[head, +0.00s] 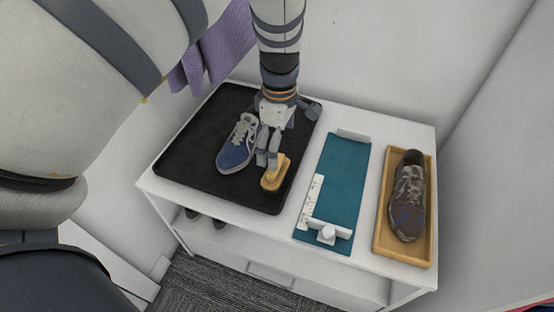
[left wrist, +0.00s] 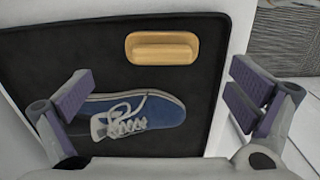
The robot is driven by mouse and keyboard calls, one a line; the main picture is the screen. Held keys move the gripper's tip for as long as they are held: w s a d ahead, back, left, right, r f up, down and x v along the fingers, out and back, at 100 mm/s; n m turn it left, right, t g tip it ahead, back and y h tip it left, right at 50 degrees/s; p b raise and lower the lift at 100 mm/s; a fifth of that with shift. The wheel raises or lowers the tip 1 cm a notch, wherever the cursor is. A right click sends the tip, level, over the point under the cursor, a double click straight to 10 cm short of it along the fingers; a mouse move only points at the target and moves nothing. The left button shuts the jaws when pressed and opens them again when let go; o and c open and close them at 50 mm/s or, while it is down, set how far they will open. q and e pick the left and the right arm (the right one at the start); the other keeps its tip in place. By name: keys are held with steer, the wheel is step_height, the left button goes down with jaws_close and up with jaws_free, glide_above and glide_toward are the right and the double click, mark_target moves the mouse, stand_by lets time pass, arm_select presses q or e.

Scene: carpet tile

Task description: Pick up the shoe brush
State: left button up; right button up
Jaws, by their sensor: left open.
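The shoe brush (head: 275,173), a light wooden block with a raised grip, lies on the black tray (head: 185,150) beside a blue and grey shoe (head: 236,150). In the left wrist view the brush (left wrist: 162,48) lies fully visible, beyond the shoe (left wrist: 130,112) and forward of the fingers. My left gripper (head: 284,138) is open and empty above the tray, its fingers spread wide in the left wrist view (left wrist: 162,95). In the head view its fingers partly overlap the brush and shoe. My right gripper is not in view.
A teal mat (head: 340,185) with white fixtures lies in the middle of the white cabinet top. A wooden tray (head: 408,248) with a brown shoe (head: 408,200) stands at the right. White walls close the back and right. A purple cloth (head: 225,45) hangs behind.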

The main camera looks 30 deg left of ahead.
arm_select(q)
steer(key=f, duration=0.9)
steer(key=shift+s+a+f, duration=0.2)
steer(key=shift+a+f, duration=0.05)
steer(key=shift+a, duration=0.1)
steer(key=c, duration=1)
steer(key=shift+o, duration=0.2)
steer(key=shift+w+r, duration=0.1)
steer(key=shift+r, duration=0.5)
steer(key=r, duration=0.3)
steer(key=shift+s+d+r, duration=0.2)
steer(key=shift+s+r, duration=0.1)
steer(key=s+d+r+p, duration=0.1)
steer(key=s+d+r, duration=0.2)
steer(key=s, duration=0.3)
steer(key=s+d+r+p, duration=0.2)
steer(key=s+d+r, duration=0.1)
steer(key=s+r, duration=0.2)
steer(key=shift+s+r+p, duration=0.2)
steer(key=shift+s+p, duration=0.1)
steer(key=shift+s, duration=0.25)
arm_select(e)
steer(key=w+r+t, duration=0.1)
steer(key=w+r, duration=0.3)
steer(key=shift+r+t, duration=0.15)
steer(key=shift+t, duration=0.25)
